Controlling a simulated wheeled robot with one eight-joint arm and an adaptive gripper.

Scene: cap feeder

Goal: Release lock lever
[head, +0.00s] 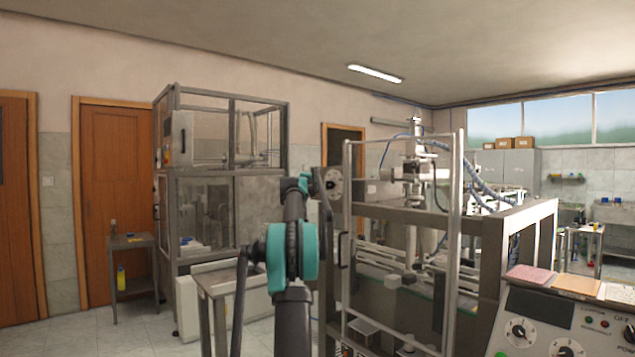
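No lock lever can be made out with certainty in the head view. A machine with a grey frame (400,214) stands right of centre, with a clear-panelled door in a light metal frame (458,230) on its near side. A dark curved handle (343,250) shows at the door's left edge. My arm, with a teal joint (308,252), rises in front of the machine's left side. Its far end reaches up near a round grey disc with holes, by the door frame's left post. I cannot make out my gripper's fingers or whether they touch anything.
A control panel (540,318) with dials and buttons fills the lower right, with coloured sheets on top. A tall framed cabinet (163,230) and a small metal table (215,278) stand left of my arm. Tiled floor (95,335) is open at the lower left.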

